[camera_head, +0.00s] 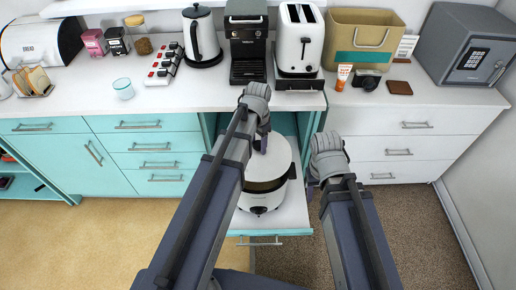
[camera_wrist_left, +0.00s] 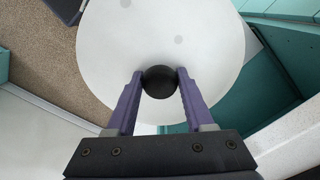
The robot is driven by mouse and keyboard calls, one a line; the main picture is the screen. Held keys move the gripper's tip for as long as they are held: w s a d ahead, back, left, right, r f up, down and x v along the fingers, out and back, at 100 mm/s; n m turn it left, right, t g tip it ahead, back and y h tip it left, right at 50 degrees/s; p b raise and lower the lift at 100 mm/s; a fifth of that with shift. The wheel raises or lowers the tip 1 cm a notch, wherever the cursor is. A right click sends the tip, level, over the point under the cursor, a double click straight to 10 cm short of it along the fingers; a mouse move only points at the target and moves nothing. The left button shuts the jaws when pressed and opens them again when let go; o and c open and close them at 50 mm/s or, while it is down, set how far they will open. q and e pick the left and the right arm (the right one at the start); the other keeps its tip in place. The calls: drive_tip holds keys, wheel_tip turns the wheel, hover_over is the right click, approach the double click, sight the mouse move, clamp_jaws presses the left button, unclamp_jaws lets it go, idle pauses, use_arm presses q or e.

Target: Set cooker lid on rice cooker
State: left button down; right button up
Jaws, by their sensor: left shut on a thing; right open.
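The white rice cooker (camera_head: 260,201) stands on a pulled-out white shelf below the counter. The round white cooker lid (camera_head: 277,163) is over its top, and a dark band shows between lid and body at the front. I cannot tell whether the lid touches the cooker's rim. My left gripper (camera_head: 261,147) is shut on the lid's black knob. In the left wrist view, the two purple fingers (camera_wrist_left: 160,83) pinch the knob (camera_wrist_left: 160,81) above the pale lid (camera_wrist_left: 160,35). My right gripper (camera_head: 313,183) is open and empty, right of the cooker.
The pull-out shelf (camera_head: 290,215) sticks out from the teal cabinet, with white drawers (camera_head: 398,152) to its right. On the counter behind stand a kettle (camera_head: 202,38), a coffee machine (camera_head: 247,45) and a toaster (camera_head: 298,42). The floor in front is clear.

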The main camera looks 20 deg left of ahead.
use_arm(q)
drive_tip(key=shift+f, duration=0.1)
drive_tip(key=shift+f+b, duration=3.05)
drive_tip(key=shift+b, duration=0.15)
drive_tip(key=shift+s+f+b, duration=0.1)
drive_tip(key=shift+f+b, duration=0.35)
drive_tip(key=shift+b, duration=0.05)
drive_tip(key=shift+c, duration=1)
unclamp_jaws()
drive_tip(key=shift+r, duration=0.15)
wheel_tip(320, 180, up, 8)
drive_tip(key=p, duration=0.8)
drive_tip(key=shift+f, duration=0.2)
